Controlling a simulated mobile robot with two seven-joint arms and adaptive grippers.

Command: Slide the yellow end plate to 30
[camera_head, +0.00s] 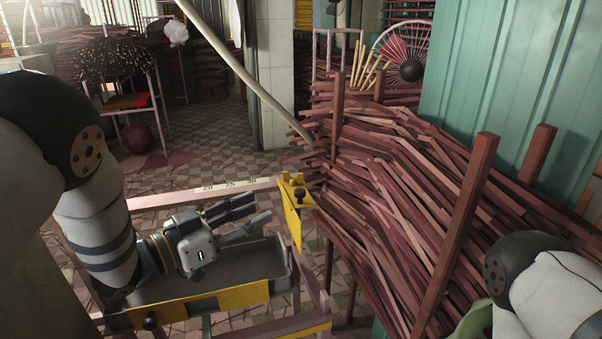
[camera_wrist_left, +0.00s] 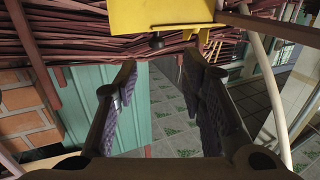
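The yellow end plate (camera_head: 294,218) hangs on the right end of a pinkish rail (camera_head: 160,199). It has a black knob (camera_head: 299,195) and stands to the right of the 30 mark on the rail's scale (camera_head: 228,185). In the left wrist view the yellow end plate (camera_wrist_left: 160,16) is at the top, beyond the fingertips. My left gripper (camera_head: 263,207) is open and empty, to the left of the plate and apart from it.
A grey metal tray (camera_head: 216,288) with a yellow front plate (camera_head: 243,296) lies below my left gripper. A big stack of reddish-brown sticks (camera_head: 400,210) with upright posts fills the right. A slanted pole (camera_head: 245,73) crosses behind the rail. Tiled floor (camera_head: 215,145) shows behind.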

